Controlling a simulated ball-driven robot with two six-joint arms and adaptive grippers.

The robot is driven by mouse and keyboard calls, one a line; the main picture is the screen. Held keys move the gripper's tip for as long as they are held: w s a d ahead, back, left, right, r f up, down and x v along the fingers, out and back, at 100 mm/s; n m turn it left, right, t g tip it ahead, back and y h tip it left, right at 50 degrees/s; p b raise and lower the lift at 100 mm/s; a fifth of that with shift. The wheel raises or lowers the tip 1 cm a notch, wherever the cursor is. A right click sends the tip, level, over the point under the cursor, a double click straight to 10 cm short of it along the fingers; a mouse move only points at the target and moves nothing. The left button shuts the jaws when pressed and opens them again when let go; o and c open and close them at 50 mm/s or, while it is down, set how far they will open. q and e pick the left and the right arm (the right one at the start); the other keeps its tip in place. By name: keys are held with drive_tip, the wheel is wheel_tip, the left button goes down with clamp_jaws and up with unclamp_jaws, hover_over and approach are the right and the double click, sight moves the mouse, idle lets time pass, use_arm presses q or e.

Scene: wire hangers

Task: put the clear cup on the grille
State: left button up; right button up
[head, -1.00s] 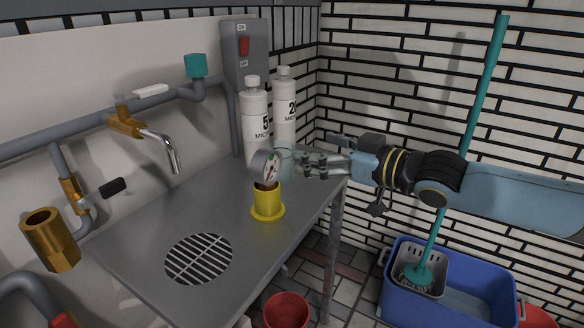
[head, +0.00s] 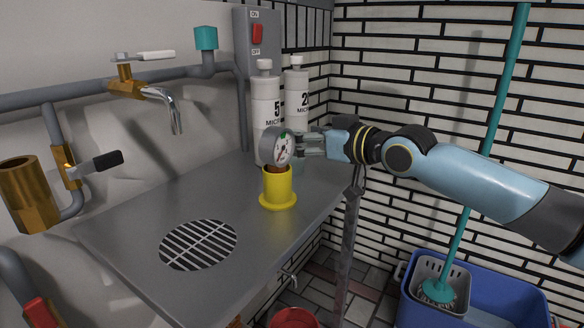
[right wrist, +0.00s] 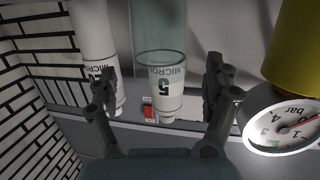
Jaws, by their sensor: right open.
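The clear cup (head: 298,166) stands on the grey counter behind the pressure gauge and is partly hidden by it and by my gripper in the head view. In the right wrist view the clear cup (right wrist: 158,28) shows as a pale see-through cylinder, lined up between my fingers. My right gripper (head: 303,144) is open at the upper part of the cup; its two fingers (right wrist: 160,82) stand apart on either side, with no contact visible. The round grille (head: 198,245) is set in the counter at the front left, and is bare. My left gripper is not in view.
A yellow stand (head: 278,188) with a pressure gauge (head: 279,148) is close in front of the cup and gripper. White bottles (head: 266,105) stand behind. A tap (head: 162,96) overhangs the back left. The counter (head: 225,205) is clear between stand and grille.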

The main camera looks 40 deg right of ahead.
drive_tip(key=shift+x, duration=0.85)
drive_tip(key=shift+s+r, duration=0.1)
drive_tip(key=shift+c, duration=0.4)
drive_tip(key=c, duration=1)
drive_tip(key=shift+o, duration=0.2)
drive_tip(key=shift+r, duration=0.15)
